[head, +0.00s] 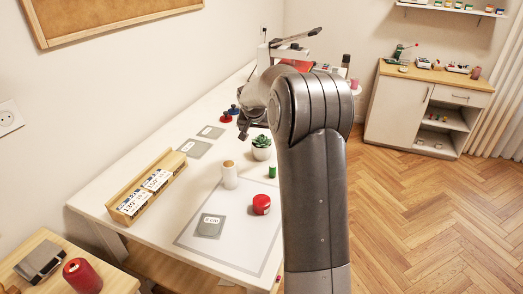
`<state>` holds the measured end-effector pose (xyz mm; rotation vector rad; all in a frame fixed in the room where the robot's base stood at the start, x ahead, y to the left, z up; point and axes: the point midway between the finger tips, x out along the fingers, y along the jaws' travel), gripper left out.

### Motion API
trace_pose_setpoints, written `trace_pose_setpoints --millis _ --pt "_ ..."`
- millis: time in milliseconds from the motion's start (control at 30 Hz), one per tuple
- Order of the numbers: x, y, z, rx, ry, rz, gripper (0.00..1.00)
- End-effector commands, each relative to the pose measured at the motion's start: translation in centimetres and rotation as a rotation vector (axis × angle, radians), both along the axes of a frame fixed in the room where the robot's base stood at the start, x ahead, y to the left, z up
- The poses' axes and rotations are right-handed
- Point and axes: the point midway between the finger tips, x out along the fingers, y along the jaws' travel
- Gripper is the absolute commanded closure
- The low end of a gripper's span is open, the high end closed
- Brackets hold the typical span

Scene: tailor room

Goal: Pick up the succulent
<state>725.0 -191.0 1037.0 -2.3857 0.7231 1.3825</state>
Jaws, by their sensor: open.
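The succulent (261,142) is a small green plant in a white pot (261,154), upright on the white table (205,206). My gripper (243,133) is above and just left of the plant, beyond it or over it; the exact gap cannot be told from this view. The gripper shows small and dark, with its jaws open and nothing seen between them. My arm covers the table to the right of the plant.
Near the plant stand a white spool (229,175), a small green spool (272,171) and a red round item (261,204). A wooden box (147,186) is at left. Red and blue pieces (226,116) lie behind. Bare mat shows in front.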

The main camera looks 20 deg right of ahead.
Motion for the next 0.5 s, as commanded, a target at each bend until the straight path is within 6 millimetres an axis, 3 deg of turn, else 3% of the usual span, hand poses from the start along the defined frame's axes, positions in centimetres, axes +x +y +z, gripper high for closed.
trace_pose_setpoints --millis 300,500 --pt "1.9 -1.2 -4.0 0.001 0.001 -0.001 0.01" --pt "2.4 -1.6 -5.1 0.001 0.0 -0.002 0.01"
